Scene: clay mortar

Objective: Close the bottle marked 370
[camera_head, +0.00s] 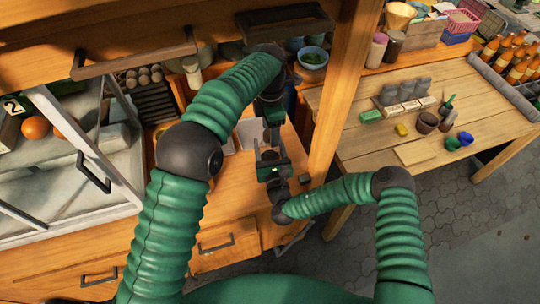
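My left gripper (272,132) hangs down over the wooden counter, in the middle of the picture. My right gripper (269,153) points up toward it from just below, and the two are very close together. Both are dark and small here, so I cannot tell whether they are open or shut, or whether a thing is between them. I cannot make out any bottle marked 370; no such label is readable. Several orange-brown bottles (515,62) stand in a rack at the far right, away from both grippers.
The wooden counter (225,205) has drawers in front. A glass-sided case (70,180) is at left. A wooden post (342,80) rises right of the grippers. A second table (360,150) holds grey containers, cups and a yellow block (402,130). A blue bowl (313,58) sits behind.

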